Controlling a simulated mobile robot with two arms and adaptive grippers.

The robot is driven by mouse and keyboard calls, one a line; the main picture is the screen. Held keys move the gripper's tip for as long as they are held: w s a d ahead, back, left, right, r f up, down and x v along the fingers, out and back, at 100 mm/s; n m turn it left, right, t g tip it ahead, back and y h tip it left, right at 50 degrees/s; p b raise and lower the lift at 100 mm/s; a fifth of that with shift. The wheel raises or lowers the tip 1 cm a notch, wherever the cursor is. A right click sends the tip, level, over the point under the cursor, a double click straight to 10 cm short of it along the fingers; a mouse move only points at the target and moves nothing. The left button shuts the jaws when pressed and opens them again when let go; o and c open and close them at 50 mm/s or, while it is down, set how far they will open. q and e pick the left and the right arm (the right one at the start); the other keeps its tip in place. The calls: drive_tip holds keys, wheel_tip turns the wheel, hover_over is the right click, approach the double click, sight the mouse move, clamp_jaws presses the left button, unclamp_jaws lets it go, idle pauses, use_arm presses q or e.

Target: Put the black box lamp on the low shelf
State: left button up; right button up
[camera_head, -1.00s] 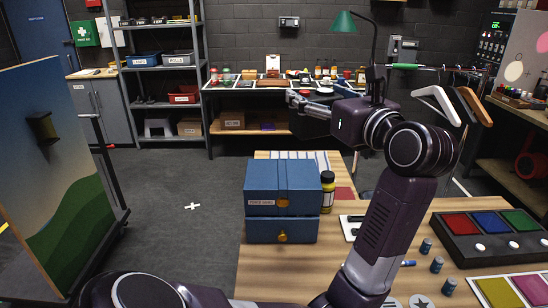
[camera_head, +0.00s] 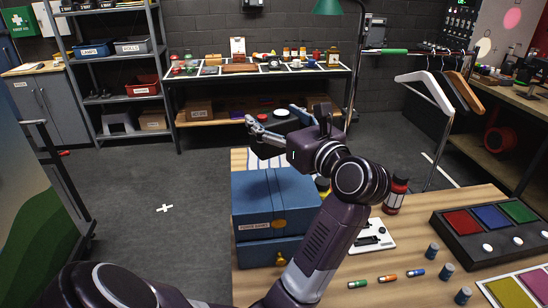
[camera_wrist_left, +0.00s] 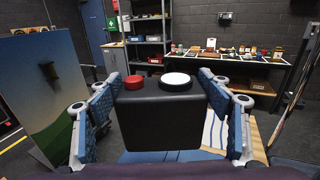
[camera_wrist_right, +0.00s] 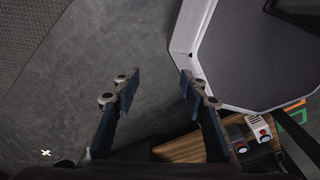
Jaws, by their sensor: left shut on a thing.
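A black box lamp (camera_wrist_left: 160,122) with a red button and a white round top fills the middle of the left wrist view. My left gripper (camera_wrist_left: 160,92) is shut on it, one blue-padded finger on each side. A low wooden shelf (camera_head: 222,118) runs under the back bench, apart from the box. My right gripper (camera_wrist_right: 158,80) is open and empty in the right wrist view; it is out of the head view.
The back bench (camera_head: 345,73) carries several small goods. A grey rack (camera_head: 160,50) stands left of it. Cardboard boxes (camera_head: 199,110) occupy part of the low shelf. The blue cabinet (camera_head: 275,203) stands on the near table. Grey floor (camera_head: 150,170) is clear at left.

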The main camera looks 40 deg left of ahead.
sight(280, 148)
use_arm(q)
drive_tip(key=f, duration=0.2)
drive_tip(key=f+p, duration=0.1)
drive_tip(key=f, duration=0.2)
drive_tip(key=shift+s+a+f, duration=0.1)
drive_tip(key=shift+a+f, duration=0.1)
drive_tip(key=shift+f, duration=0.35)
wheel_tip(280, 148, down, 5)
drive_tip(key=shift+r+p, duration=0.15)
drive_tip(key=shift+p, duration=0.35)
use_arm(e)
drive_tip(key=shift+w+a+r, duration=0.2)
drive_tip(key=shift+a+r, duration=0.35)
drive_tip(key=shift+r, duration=0.05)
drive_tip(key=shift+w+a+r, duration=0.15)
drive_tip(key=shift+a+r, duration=0.4)
drive_tip(key=shift+r, duration=0.05)
use_arm(q)
drive_tip(key=shift+d, duration=0.1)
use_arm(e)
drive_tip(key=shift+f, duration=0.15)
use_arm(q)
drive_tip(key=o, duration=1.5)
drive_tip(key=shift+f, duration=0.2)
drive_tip(key=shift+o, duration=0.5)
use_arm(e)
drive_tip(key=shift+a, duration=0.25)
